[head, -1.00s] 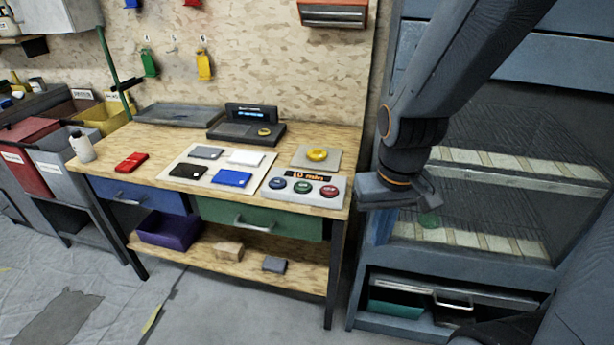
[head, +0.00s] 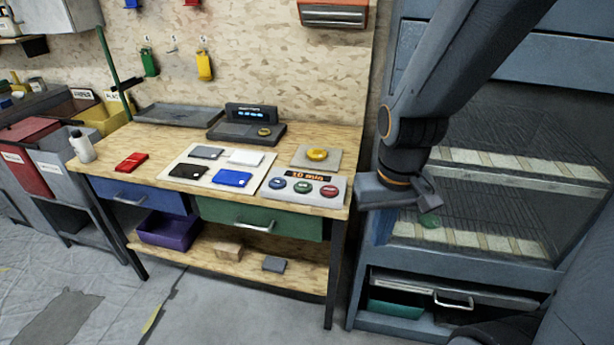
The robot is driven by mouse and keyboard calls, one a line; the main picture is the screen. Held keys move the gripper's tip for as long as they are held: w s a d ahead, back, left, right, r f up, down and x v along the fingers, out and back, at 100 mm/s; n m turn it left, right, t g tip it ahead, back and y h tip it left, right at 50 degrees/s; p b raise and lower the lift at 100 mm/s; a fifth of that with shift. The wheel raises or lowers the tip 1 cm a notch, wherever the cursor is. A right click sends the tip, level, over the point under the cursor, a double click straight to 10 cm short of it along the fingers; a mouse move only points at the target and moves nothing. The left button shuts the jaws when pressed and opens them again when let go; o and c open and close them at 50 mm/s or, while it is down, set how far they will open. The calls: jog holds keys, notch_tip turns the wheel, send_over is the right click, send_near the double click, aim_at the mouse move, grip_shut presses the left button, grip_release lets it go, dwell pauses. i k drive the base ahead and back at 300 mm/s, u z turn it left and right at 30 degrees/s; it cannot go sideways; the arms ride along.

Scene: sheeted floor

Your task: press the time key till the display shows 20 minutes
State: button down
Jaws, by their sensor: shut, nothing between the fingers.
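A timer panel (head: 305,188) lies at the front right of the wooden workbench. It has a blue button (head: 279,183), a green button (head: 302,187) and a red button (head: 329,191) in a row. Its lit orange display (head: 304,174) shows a number ending in 0 and "min"; the first digit is too small to read surely. The key labels are not legible. My gripper (head: 430,196) is shut and empty, to the right of the panel and bench edge, in front of the grey-blue cabinet. It is apart from the panel.
A yellow round button on a plate (head: 317,154) stands behind the panel. A mat (head: 208,169) with several coloured cards lies to its left. A dark device (head: 245,132) with a small screen sits at the back. The cabinet (head: 480,140) stands close on the right.

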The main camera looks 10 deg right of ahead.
aim_at(278, 182)
jog(key=u, duration=2.5)
jog(key=i, duration=1.4)
jog(key=z, duration=2.65)
